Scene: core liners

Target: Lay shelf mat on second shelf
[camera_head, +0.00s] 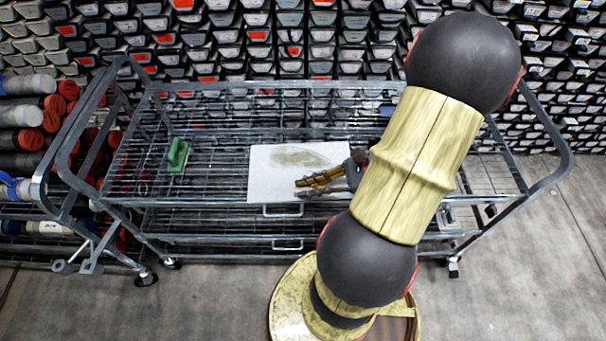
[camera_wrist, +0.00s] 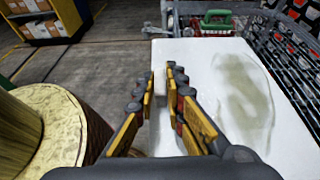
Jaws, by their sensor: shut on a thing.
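The shelf mat (camera_head: 270,182) is a pale, flat rectangle with a greenish-grey stain. It lies at the cart's upper wire level in the head view, near the front edge. In the wrist view the mat (camera_wrist: 205,75) stretches ahead and to the right of my gripper. My gripper (camera_head: 304,188) reaches over the mat's right part from the right. In the wrist view my gripper (camera_wrist: 160,72) has its yellow and black fingers close together at the mat's left edge, shut on it. Whether the mat rests fully on the wires is hidden. The second shelf (camera_head: 200,225) shows lower down.
The wire cart (camera_head: 215,130) has raised end rails and wheels. A green-handled object (camera_head: 177,155) sits on its left part, also in the wrist view (camera_wrist: 216,24). Core tubes (camera_head: 30,115) are stacked at left. Bare floor (camera_head: 210,300) lies in front.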

